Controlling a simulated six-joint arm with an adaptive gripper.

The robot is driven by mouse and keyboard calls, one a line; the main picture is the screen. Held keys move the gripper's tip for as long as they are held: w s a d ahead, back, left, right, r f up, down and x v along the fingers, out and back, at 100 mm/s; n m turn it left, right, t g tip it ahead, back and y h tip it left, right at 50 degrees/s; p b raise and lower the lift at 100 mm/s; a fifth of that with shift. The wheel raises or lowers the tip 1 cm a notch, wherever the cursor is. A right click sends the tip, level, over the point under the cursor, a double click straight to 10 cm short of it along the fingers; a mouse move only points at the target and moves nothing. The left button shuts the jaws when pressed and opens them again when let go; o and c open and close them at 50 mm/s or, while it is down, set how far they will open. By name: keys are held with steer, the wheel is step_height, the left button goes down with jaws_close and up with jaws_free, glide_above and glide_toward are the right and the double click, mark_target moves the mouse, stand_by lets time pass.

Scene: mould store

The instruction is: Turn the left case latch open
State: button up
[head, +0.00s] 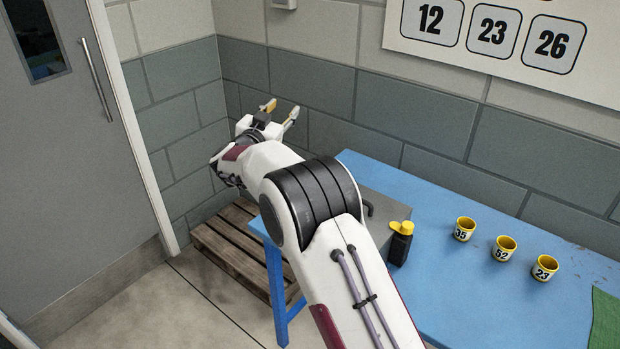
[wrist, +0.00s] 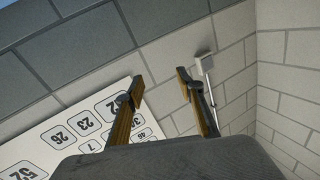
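My gripper (head: 280,112) is raised in front of the block wall in the head view, up and left of the blue table. Its two fingers stand apart with nothing between them. In the wrist view the open fingers (wrist: 159,82) point toward the wall. A grey case (head: 388,208) sits on the left end of the table, mostly hidden behind my arm. A dark bent piece (head: 369,207) shows on it; I cannot tell whether it is a latch or a handle. No left latch can be made out. The gripper is well away from the case.
A black bottle with a yellow cap (head: 400,243) stands close to the case. Yellow-rimmed numbered cups (head: 502,249) stand to the right on the blue table (head: 470,310). A wooden pallet (head: 233,245) lies on the floor at left. A number board (wrist: 55,145) hangs on the wall.

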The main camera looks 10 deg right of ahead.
steer(key=s+f+m+g+h, duration=0.1)
steer(key=s+f+g+h, duration=0.1)
steer(key=f, duration=0.8)
steer(key=s+f+m+g+h, duration=0.2)
steer(key=s+f+h, duration=0.3)
steer(key=f, duration=0.5)
steer(key=shift+s+d+f+m+g, duration=0.2)
steer(key=shift+s+d+m+g, duration=0.15)
steer(key=shift+g, duration=0.45)
steer(key=shift+w+d, duration=0.15)
steer(key=shift+x, duration=3.8)
steer(key=shift+r, duration=0.15)
jaws_close()
